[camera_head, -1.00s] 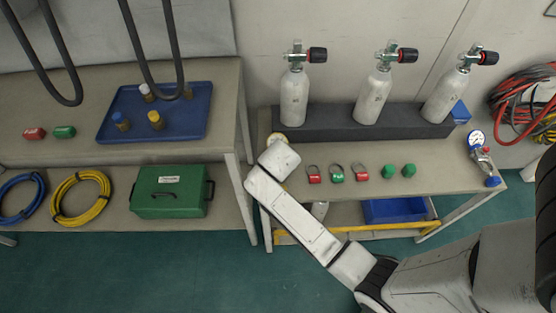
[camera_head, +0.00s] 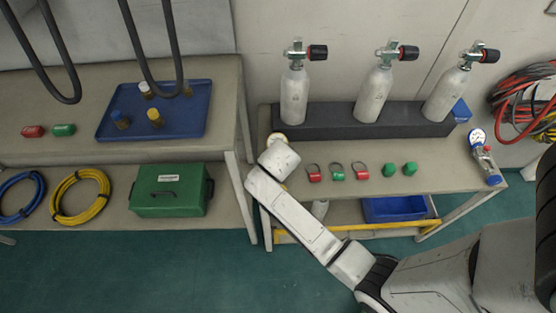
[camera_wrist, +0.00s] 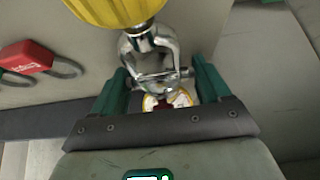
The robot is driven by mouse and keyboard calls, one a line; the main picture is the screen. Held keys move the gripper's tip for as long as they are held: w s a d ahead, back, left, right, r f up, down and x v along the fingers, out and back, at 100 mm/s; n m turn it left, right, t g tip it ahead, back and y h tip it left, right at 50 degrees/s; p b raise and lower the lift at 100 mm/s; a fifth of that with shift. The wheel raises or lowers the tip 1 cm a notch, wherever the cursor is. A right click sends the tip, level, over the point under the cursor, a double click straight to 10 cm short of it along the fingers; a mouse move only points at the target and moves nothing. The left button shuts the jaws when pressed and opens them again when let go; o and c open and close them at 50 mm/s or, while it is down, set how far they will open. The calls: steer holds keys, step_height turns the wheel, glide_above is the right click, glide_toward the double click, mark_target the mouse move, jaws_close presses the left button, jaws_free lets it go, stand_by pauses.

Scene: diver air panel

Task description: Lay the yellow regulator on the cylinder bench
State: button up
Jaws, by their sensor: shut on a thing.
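The yellow regulator (camera_wrist: 115,8) shows at the top of the wrist view, with a metal yoke (camera_wrist: 150,60) and a yellow-rimmed gauge (camera_wrist: 165,101). My gripper (camera_wrist: 160,82) is shut on its metal part, with a teal finger on each side. In the head view my wrist hides the gripper and most of the regulator; a small round pale part (camera_head: 277,138) shows past it. This is over the left end of the cylinder bench (camera_head: 440,165). I cannot tell whether the regulator touches the bench top.
Three cylinders (camera_head: 294,95) stand in a dark block (camera_head: 335,122) at the bench's back. Red and green tags (camera_head: 337,173) and green caps (camera_head: 389,170) lie along its front. Another bench (camera_head: 60,90) stands left.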

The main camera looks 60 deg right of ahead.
steer(key=shift+f, duration=0.25)
steer(key=o, duration=1.5)
steer(key=shift+s+f, duration=0.1)
steer(key=shift+s, duration=0.1)
steer(key=shift+s+d+f, duration=0.1)
steer(key=shift+s, duration=0.05)
steer(key=v, duration=0.7)
steer(key=w+p+v, duration=0.1)
steer(key=v, duration=0.3)
steer(key=shift+r, duration=0.35)
steer(key=shift+a, duration=0.2)
